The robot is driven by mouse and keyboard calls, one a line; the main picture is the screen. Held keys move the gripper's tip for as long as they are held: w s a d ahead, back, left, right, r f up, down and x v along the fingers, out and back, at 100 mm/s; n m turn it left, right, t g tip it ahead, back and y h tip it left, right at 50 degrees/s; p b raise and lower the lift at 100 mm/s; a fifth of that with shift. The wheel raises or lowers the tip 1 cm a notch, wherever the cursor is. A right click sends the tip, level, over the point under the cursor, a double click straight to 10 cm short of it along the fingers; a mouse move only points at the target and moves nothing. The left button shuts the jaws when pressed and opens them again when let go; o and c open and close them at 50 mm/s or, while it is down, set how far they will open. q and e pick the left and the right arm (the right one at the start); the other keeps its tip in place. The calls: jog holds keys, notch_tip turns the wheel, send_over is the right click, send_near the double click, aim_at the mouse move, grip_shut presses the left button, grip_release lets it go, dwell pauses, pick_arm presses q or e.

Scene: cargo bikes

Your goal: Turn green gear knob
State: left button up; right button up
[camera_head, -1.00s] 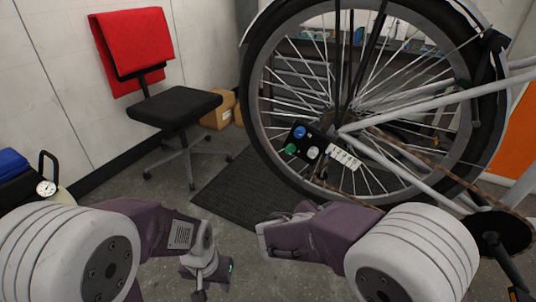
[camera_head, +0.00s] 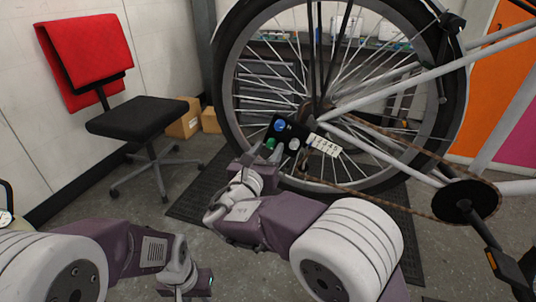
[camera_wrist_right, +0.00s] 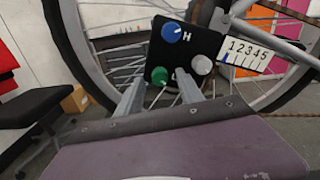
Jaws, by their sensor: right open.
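The green gear knob (camera_head: 270,143) sits at the lower left of a small black panel (camera_head: 285,132) beside the bike's rear wheel hub. It also shows in the right wrist view (camera_wrist_right: 159,76). A blue knob (camera_wrist_right: 172,32) is above it and a grey-white knob (camera_wrist_right: 202,65) is to its right. My right gripper (camera_head: 265,152) is open just below the panel. In the wrist view its fingers (camera_wrist_right: 160,90) point up at the panel, one left and one right of the green knob's lower side. Contact cannot be told. My left gripper (camera_head: 190,285) is low at the bottom, its jaws unclear.
A number strip reading 12345 (camera_wrist_right: 250,50) is right of the panel. The spoked rear wheel (camera_head: 225,100) and chain surround the panel. A black office chair (camera_head: 140,118) with a red cloth stands left, cardboard boxes (camera_head: 185,120) behind it. A dark mat (camera_head: 195,195) lies below.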

jog(key=shift+w, duration=0.15)
jog(key=shift+d, duration=0.1)
grip_shut()
jog(key=m+b, duration=0.4)
jog(key=m, duration=0.1)
jog(key=shift+f+b, duration=0.25)
jog(key=shift+b, duration=0.1)
jog(key=m+b, duration=0.3)
jog(key=m, duration=0.1)
jog(key=shift+r+b, duration=0.1)
jog(key=shift+b, duration=0.3)
jog(key=shift+r+m+b, duration=0.15)
jog(key=shift+m+b, duration=0.8)
jog(key=shift+m, duration=0.45)
